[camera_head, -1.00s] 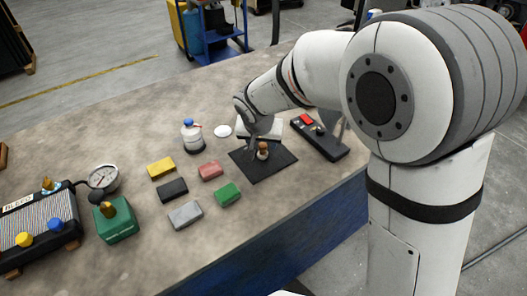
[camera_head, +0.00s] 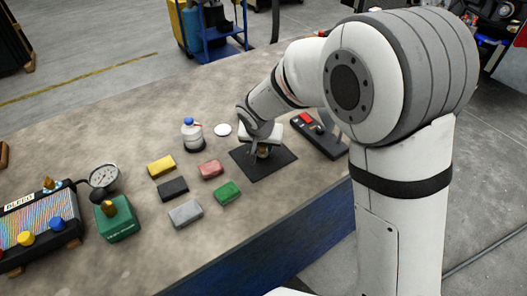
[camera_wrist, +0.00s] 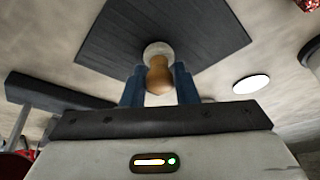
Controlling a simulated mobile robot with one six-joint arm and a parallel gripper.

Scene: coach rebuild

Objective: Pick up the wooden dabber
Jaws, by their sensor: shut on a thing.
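The wooden dabber (camera_wrist: 158,75) shows in the wrist view as a rounded brown wooden handle with a pale round end beyond it. My gripper (camera_wrist: 159,85) has its two blue fingers on either side of the handle, shut on it. In the head view my gripper (camera_head: 258,147) is over the black mat (camera_head: 271,169), and the dabber (camera_head: 263,154) is partly hidden by the fingers. I cannot tell whether the dabber's pale end touches the mat.
Coloured blocks, among them a green one (camera_head: 227,193) and a red one (camera_head: 211,169), lie left of the mat. A black box with a red button (camera_head: 318,138) is to the right.

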